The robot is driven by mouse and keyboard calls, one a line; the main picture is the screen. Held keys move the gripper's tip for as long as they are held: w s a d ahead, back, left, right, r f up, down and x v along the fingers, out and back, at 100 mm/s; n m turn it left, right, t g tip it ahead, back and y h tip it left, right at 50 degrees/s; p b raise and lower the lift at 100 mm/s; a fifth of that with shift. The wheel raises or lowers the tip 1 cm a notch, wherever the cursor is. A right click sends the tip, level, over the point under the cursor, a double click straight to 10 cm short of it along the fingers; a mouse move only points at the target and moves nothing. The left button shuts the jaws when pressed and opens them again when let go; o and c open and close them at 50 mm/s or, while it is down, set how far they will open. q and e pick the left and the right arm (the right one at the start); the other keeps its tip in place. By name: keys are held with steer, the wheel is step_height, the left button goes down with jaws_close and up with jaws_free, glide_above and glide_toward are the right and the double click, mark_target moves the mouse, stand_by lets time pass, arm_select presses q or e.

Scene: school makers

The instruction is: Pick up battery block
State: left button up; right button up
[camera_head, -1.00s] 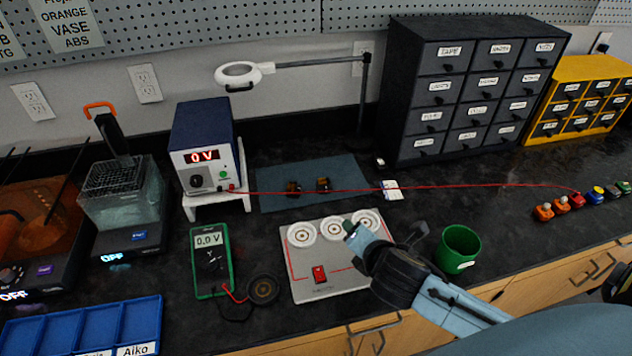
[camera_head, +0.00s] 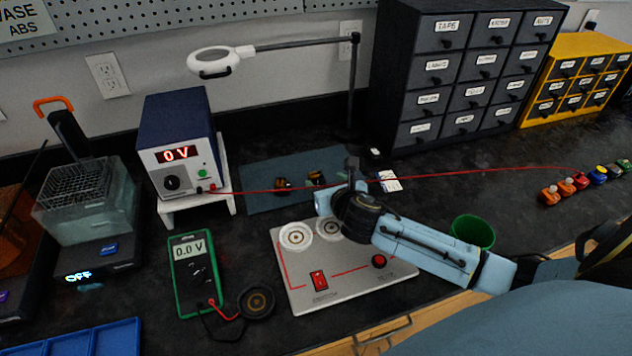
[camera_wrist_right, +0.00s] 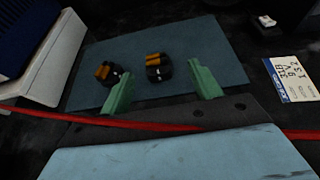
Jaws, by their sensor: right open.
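Two small dark blocks with orange cells on top, which look like battery blocks, sit on a blue-grey mat (camera_head: 260,200). In the head view one block (camera_head: 283,185) is on the left and the other (camera_head: 315,179) is just left of my right gripper (camera_head: 352,170). In the right wrist view the left block (camera_wrist_right: 108,73) lies by the left green finger, and the right block (camera_wrist_right: 158,67) shows between the two fingers. My right gripper is open and empty, with the fingers apart. My left gripper is not in view.
A red wire (camera_wrist_right: 150,126) runs across the space near my right gripper, from the power supply (camera_head: 182,150) to the right. A board with white discs (camera_head: 345,285) lies below my arm. A magnifier lamp (camera_head: 213,62) hangs above the mat. A card (camera_head: 388,182) lies right of the mat.

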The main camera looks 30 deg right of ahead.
mark_target(317, 177)
steer(key=x, duration=0.1)
steer(key=b+x, duration=0.1)
steer(key=x, duration=0.2)
steer(key=shift+w+a+f+b, duration=0.3)
steer(key=shift+w+d, duration=0.1)
steer(key=shift+w, duration=0.15)
arm_select(q)
steer(key=shift+w+a+f, duration=0.25)
steer(key=shift+a+f, duration=0.15)
steer(key=shift+a, duration=0.2)
steer(key=shift+w+a+f, duration=0.25)
steer(key=shift+a+f, duration=0.15)
steer(key=shift+a, duration=0.15)
steer(key=shift+d, duration=0.2)
arm_select(e)
steer(key=c, duration=1.1)
arm_select(q)
steer(key=shift+s, duration=0.1)
arm_select(e)
steer(key=shift+o, duration=0.2)
